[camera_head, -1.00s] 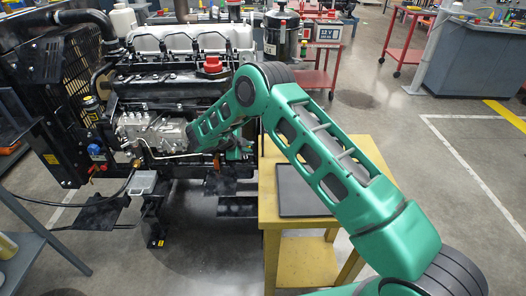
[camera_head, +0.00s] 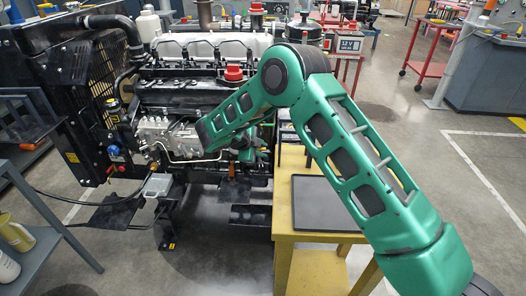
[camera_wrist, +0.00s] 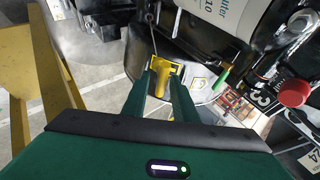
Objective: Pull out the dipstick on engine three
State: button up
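The engine (camera_head: 200,85) stands at the left in the head view, with a white top cover and a red cap. My forearm reaches down to its lower right side and hides part of it. In the wrist view a yellow handle (camera_wrist: 163,70), which looks like the dipstick's, lies between the tips of the two green fingers of my gripper (camera_wrist: 165,78). A thin rod runs up near it. The fingers stand apart around the handle; whether they press on it I cannot tell.
A yellow table (camera_head: 285,210) with a dark tray (camera_head: 325,203) stands right of the engine, close under my arm. A green handle (camera_wrist: 222,80) and a red cap (camera_wrist: 292,93) are right of the gripper. A grey cart (camera_head: 35,250) is at the lower left.

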jog(key=shift+r, duration=0.1)
jog(key=v, duration=1)
jog(key=shift+a, duration=0.15)
jog(key=shift+s+r, duration=0.1)
jog(key=shift+r, duration=0.05)
